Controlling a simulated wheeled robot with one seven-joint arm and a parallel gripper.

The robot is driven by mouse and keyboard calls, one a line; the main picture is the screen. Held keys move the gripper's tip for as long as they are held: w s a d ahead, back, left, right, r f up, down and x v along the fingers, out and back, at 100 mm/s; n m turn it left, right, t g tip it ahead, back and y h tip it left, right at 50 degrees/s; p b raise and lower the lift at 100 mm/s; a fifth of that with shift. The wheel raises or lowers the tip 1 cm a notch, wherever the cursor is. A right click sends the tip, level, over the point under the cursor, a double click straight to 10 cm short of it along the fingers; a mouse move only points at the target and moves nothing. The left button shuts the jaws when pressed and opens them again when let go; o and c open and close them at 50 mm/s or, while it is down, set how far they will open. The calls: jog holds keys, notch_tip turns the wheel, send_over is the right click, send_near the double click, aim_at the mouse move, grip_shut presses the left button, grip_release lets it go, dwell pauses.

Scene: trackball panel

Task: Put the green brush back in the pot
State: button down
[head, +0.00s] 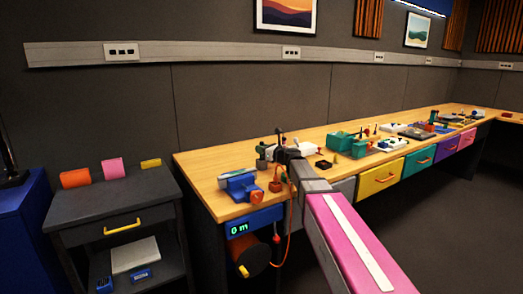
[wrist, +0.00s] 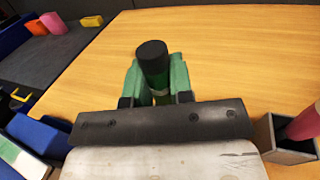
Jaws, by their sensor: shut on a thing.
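My gripper (wrist: 157,94) is shut on the green brush (wrist: 153,65), whose round, black-topped handle stands up between the green finger pads in the wrist view. The brush's lower end is hidden behind the gripper. A grey square pot (wrist: 270,137) stands at the right edge of the wrist view, apart from the brush. A reddish-pink cylinder (wrist: 303,124) leans in it. In the head view my gripper (head: 283,152) is over the near left part of the bench, and the brush is too small to make out surely.
The wooden bench (wrist: 230,50) is bare beyond the brush. A blue tool (head: 240,185) sits near its left end. A dark cabinet (head: 110,205) with orange, pink and yellow pieces stands left of it. Several devices and teal boxes (head: 342,140) lie farther right.

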jog(key=c, duration=1)
grip_release()
jog(key=v, duration=1.2)
